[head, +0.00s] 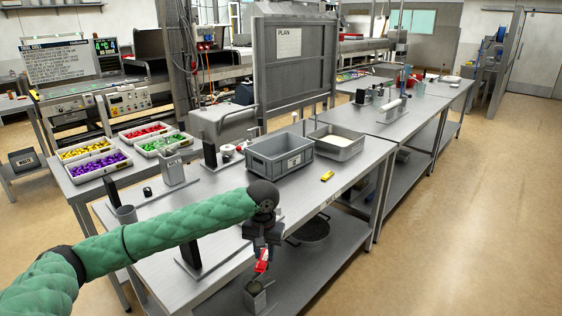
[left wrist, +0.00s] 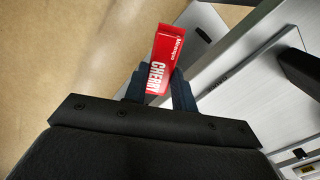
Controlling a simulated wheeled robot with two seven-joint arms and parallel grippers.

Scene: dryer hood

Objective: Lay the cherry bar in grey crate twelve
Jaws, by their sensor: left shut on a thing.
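The cherry bar (head: 261,262) is a small red bar with white lettering. My left gripper (head: 262,249) is shut on it and holds it past the table's front edge. In the left wrist view the bar (left wrist: 165,58) stands out between the fingertips (left wrist: 158,86), and the word CHERRY reads on it. A grey crate (head: 271,172) with a white label stands on the table, behind and to the right of the gripper. The label is too small to read with certainty. The gripper is well apart from the crate. My right gripper is not in view.
A shallow grey tray (head: 352,152) with pale contents stands right of the crate. A yellow bar (head: 327,176) lies on the table in front of them. Dark upright plates (head: 190,256) stand on the tabletop near my arm. A small square container (head: 255,299) shows below the bar.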

